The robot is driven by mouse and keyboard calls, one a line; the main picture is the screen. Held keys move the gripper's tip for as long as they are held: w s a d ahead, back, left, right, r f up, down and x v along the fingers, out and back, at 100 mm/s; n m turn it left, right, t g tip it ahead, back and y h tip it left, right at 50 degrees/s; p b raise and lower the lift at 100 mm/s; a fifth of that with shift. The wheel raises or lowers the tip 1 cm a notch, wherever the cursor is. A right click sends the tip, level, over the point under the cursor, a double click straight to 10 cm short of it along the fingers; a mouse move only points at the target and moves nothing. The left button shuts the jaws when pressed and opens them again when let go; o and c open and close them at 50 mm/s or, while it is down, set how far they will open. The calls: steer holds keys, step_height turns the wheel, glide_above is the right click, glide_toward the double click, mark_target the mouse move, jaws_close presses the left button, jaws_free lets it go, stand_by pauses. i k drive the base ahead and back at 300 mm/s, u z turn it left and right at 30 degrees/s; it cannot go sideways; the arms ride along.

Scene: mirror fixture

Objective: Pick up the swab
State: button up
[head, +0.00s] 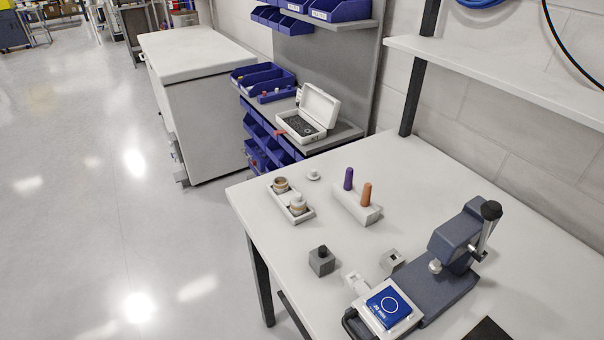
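No thing is clearly marked as the swab. Two thick upright sticks, one purple (348,179) and one orange (366,194), stand side by side in a white block (345,205) on the table. Either may be the swab; I cannot tell which. Their lower ends are hidden in the block.
A dark fixture with a lever (460,255) stands on the table (430,185) at right. A tray with two round pots (301,218) is near the left edge. A small white disc (313,175) lies behind.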

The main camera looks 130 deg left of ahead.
mark_target(347, 186)
steer(key=u, duration=4.9)
steer(key=i, duration=1.65)
